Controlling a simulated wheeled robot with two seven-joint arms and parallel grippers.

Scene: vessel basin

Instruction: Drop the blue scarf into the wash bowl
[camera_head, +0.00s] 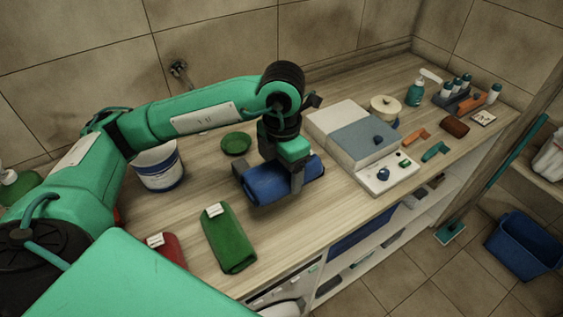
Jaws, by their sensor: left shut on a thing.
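The blue scarf (278,188) is a dark blue rolled bundle near the middle of the counter. My left gripper (273,178) points down over it and is shut on it, with the fingers on either side. I cannot tell whether the scarf touches the counter or hangs just above it. A white round tub with a blue band (158,170), which looks like the wash bowl, stands upright to the left of the scarf, below my left arm. My right gripper is not in view.
A green folded cloth (229,240) and a red one (167,249) lie in front. A small green dish (236,143) sits between tub and gripper. A white and grey device (355,145) stands right of the scarf. Bottles and small items fill the far right counter.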

